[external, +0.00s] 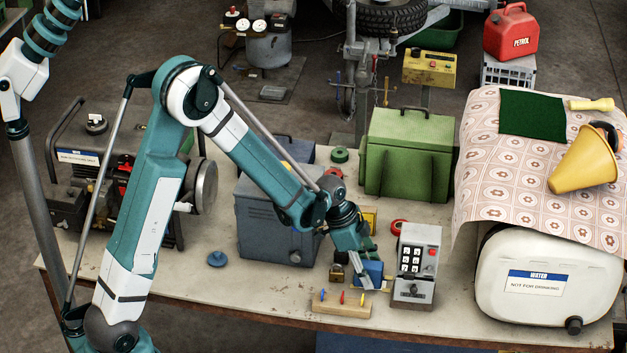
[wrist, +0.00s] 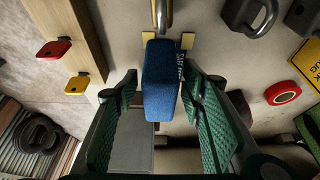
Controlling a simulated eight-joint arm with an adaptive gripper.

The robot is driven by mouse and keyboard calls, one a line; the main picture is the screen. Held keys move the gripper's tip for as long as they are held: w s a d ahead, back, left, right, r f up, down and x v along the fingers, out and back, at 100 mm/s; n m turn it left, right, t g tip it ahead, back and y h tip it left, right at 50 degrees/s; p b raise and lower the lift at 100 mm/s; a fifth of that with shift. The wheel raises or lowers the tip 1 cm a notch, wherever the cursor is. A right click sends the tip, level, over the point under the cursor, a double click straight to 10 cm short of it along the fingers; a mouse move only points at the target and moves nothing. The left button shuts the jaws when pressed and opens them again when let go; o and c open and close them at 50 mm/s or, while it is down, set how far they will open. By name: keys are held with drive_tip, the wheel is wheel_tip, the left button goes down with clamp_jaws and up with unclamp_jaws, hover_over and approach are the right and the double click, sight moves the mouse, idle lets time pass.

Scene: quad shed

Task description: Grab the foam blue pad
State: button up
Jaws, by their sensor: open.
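The blue foam pad (external: 371,272) is a small block on the workbench, left of the grey keypad box. In the wrist view the pad (wrist: 162,82) stands out between my fingers, with a dark lettered side at its right. A yellow piece (wrist: 188,40) shows behind its top end. My gripper (external: 366,283) is open, pointing down at the pad. In the wrist view its green fingers (wrist: 160,88) lie on either side of the pad, with a visible gap on each side. The pad's lower end is partly hidden in the external view.
A wooden block (external: 337,307) with coloured keys lies at the front left. The keypad box (external: 416,262) stands close on the right. A padlock (external: 337,272) is just left of my gripper. A red ring (wrist: 282,92) lies to the right in the wrist view.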

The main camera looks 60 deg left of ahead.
drive_tip(key=c, duration=0.8)
drive_tip(key=shift+o, duration=0.2)
drive_tip(key=shift+r, duration=0.1)
drive_tip(key=shift+r+p, duration=0.65)
drive_tip(key=shift+r, duration=4.25)
